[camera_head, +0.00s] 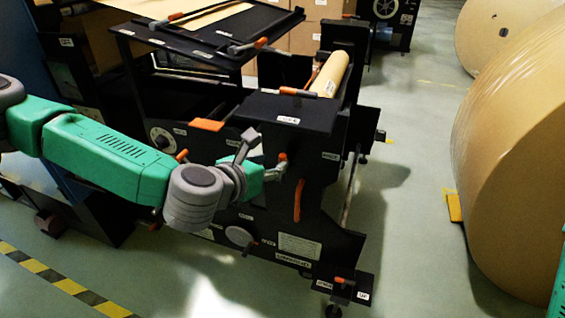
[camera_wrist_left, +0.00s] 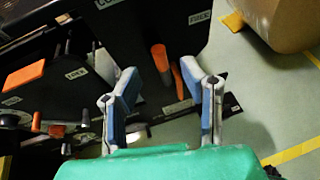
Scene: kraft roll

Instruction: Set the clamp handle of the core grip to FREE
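My left gripper (camera_wrist_left: 162,110) has its two blue-grey fingers spread apart in the left wrist view, with nothing gripped between them. In the head view my left gripper (camera_head: 272,172) is at the front of the black machine, by the orange handle (camera_head: 282,157). A label that seems to read FREE (camera_wrist_left: 200,17) is to the right of the handle, and one like LOCK (camera_wrist_left: 77,73) to the left. I cannot tell the handle's exact setting.
A thin orange bar (camera_head: 297,200) is on the machine panel close below the gripper. A kraft core or roll (camera_head: 331,74) lies on top, beside a black shelf (camera_head: 300,112). Large kraft rolls (camera_head: 520,150) stand at the right.

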